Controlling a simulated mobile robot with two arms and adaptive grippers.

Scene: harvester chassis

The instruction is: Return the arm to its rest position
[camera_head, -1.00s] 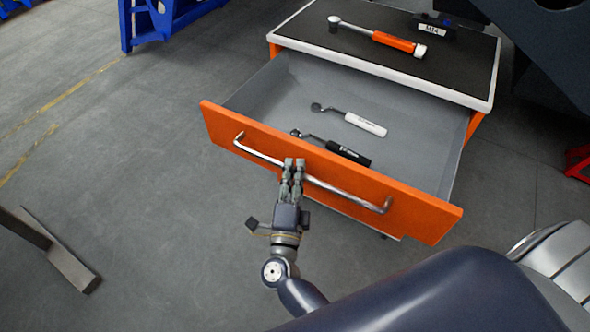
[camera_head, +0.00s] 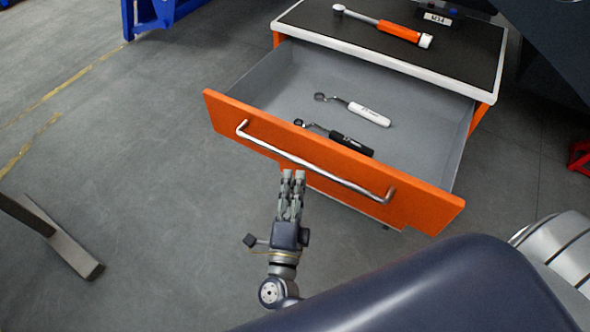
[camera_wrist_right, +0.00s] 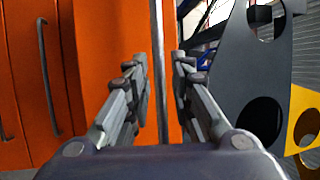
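My right gripper (camera_head: 293,174) is in the lower middle of the head view, just in front of the open orange drawer (camera_head: 225,116) and apart from its metal handle (camera_head: 318,170). In the right wrist view, the gripper (camera_wrist_right: 160,68) has its two fingers spread with a gap. The handle bar (camera_wrist_right: 158,30) shows upright beyond that gap, and nothing is held. The drawer is pulled well out of the cabinet. My left gripper is not in view.
A white-handled tool (camera_head: 369,114) and a black-handled tool (camera_head: 350,144) lie in the drawer. An orange-handled wrench (camera_head: 398,31) lies on the black cabinet top. Blue stands (camera_head: 150,15) are far left.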

